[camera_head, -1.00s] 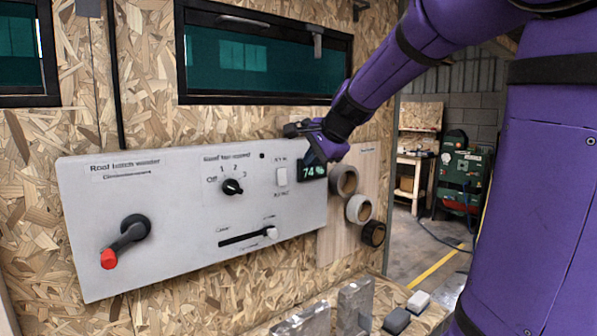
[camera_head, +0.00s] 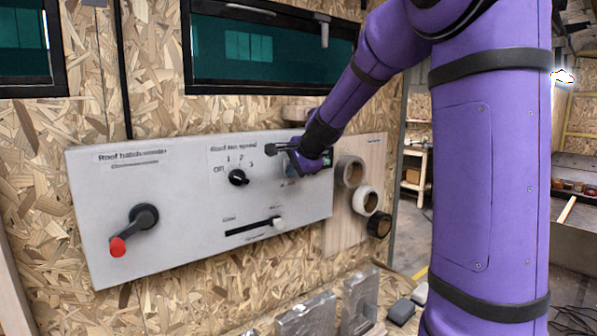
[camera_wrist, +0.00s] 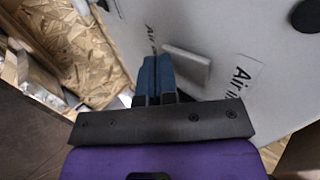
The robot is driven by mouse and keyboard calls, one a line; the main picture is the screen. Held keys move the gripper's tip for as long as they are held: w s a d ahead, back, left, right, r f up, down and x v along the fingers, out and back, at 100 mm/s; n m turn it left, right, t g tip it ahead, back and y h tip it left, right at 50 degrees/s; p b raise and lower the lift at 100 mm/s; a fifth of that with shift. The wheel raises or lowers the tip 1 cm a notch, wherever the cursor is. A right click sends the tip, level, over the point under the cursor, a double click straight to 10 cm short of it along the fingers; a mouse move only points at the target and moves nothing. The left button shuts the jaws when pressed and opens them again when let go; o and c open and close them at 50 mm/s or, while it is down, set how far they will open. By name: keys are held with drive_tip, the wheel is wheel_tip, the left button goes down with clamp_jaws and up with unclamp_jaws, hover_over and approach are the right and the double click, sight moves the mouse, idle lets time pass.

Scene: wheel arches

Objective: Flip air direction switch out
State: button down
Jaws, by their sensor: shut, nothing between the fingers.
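The air direction switch (camera_wrist: 187,66) is a pale, raised rocker on the light grey panel (camera_head: 180,205). In the wrist view it sits between two labels, one reading "Air i..." and one reading "Air" with the rest hidden. My gripper (camera_wrist: 156,62) has its blue fingers together and empty, just left of the rocker in that view. I cannot tell whether they touch it. In the head view my gripper (camera_head: 288,162) is in front of the panel's upper right and hides most of the switch.
The panel also carries a fan speed knob (camera_head: 238,177), a slider (camera_head: 278,224) and a red-tipped crank (camera_head: 130,230). Tape rolls (camera_head: 366,200) hang right of the panel. A dark-framed window (camera_head: 270,50) is above, and metal blocks (camera_head: 360,300) stand below.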

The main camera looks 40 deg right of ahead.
idle(0.3)
drive_tip(key=shift+w+f, duration=0.1)
drive_tip(key=shift+w, duration=0.1)
drive_tip(key=shift+r, duration=0.25)
drive_tip(key=shift+r, duration=0.65)
drive_tip(key=shift+s, duration=0.1)
